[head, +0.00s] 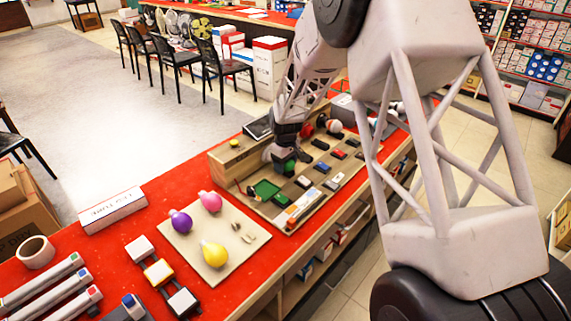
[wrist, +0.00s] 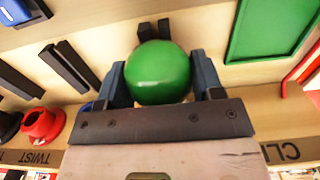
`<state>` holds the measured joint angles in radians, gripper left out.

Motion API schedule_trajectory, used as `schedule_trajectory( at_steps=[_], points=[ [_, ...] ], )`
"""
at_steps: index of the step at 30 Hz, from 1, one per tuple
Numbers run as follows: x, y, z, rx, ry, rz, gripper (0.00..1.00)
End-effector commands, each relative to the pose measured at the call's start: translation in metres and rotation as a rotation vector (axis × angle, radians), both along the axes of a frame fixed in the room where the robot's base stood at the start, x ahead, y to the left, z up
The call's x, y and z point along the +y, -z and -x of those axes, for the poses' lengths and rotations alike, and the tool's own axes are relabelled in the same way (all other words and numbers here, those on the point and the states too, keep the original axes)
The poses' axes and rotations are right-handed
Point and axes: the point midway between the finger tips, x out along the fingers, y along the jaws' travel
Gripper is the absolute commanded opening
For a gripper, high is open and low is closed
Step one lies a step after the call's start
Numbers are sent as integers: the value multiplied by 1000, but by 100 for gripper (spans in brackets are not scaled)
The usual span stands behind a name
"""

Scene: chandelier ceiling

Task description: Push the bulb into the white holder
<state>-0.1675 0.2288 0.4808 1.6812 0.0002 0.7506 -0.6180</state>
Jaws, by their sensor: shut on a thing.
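My gripper (head: 284,158) is over the wooden display tray in the head view. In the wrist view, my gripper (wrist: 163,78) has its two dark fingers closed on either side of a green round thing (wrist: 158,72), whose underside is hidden. A purple bulb (head: 180,222), a pink bulb (head: 210,201) and a yellow bulb (head: 214,254) lie on a beige board (head: 190,258), away from my gripper. White-topped square blocks stand left of the board, one of them a white block (head: 139,248); I cannot tell whether any is the holder.
The wooden tray (head: 226,169) has a raised back wall and several small dark, green and red parts. A red cone-shaped part (wrist: 41,123) is left of my gripper in the wrist view. A white box (head: 112,209) lies on the red tabletop (head: 165,189).

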Motion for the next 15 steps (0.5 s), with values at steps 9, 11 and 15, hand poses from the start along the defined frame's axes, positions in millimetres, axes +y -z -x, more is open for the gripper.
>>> schedule_trajectory(
  at_steps=[9,11,15],
  points=[
    [1,0,-1,0,0,0,38],
    [2,0,-2,0,0,0,38],
    [3,0,-3,0,0,0,38]
  ],
)
